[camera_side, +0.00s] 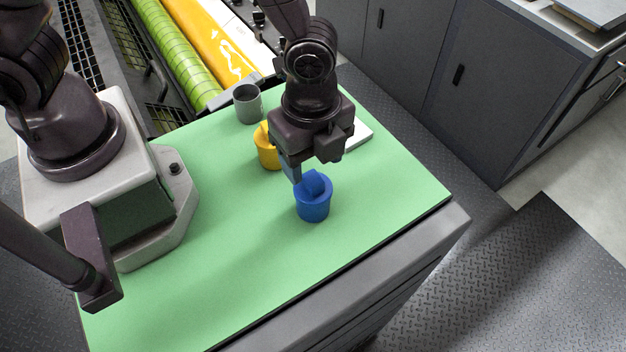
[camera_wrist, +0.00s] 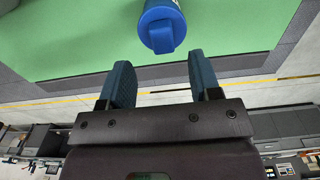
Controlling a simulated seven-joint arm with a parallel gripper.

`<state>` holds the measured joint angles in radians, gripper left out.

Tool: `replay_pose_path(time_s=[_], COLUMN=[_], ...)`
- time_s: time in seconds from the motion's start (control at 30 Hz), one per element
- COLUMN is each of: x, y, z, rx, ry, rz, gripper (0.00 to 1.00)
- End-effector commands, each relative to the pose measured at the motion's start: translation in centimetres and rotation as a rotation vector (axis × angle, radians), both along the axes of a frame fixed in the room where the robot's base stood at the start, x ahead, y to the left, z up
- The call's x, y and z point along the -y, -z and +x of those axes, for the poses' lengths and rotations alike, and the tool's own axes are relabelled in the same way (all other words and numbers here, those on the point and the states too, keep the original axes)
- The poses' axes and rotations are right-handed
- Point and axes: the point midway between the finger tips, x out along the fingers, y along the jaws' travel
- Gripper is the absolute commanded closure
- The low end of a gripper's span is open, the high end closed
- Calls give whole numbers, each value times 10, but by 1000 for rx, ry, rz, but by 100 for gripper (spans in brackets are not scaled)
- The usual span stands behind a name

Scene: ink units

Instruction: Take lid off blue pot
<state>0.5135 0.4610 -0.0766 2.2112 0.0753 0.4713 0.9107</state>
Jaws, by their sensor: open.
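The blue pot (camera_side: 313,209) stands upright on the green table top. Its blue lid (camera_side: 314,185), with a raised grip on top, sits on the pot. In the wrist view the lid (camera_wrist: 161,35) shows at the top, beyond the fingertips. My gripper (camera_side: 292,172) is just above and behind the blue pot in the side view, with one finger visible close to the lid. In the wrist view my gripper (camera_wrist: 158,68) is open, with its two blue fingers apart and nothing between them. I cannot tell whether a finger touches the lid.
A yellow pot (camera_side: 267,153) with a lid stands just behind and left of my gripper. A grey cup (camera_side: 247,104) stands farther back. A white flat object (camera_side: 357,134) lies partly hidden behind my gripper. The green table top (camera_side: 240,270) is clear in front.

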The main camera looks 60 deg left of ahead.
Motion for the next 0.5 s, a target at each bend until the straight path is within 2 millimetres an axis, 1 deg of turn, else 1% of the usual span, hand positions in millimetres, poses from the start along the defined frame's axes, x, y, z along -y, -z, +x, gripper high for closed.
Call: replay_pose_path(time_s=[0.07,0.3,0.4,0.5], x=[-1,-2,-2,-2], y=[7,42,50,52], z=[0,2,3,3], rx=[-3,-4,-3,-1], ry=[-1,0,0,-1], rz=[2,3,1,0], gripper=[43,43,43,43])
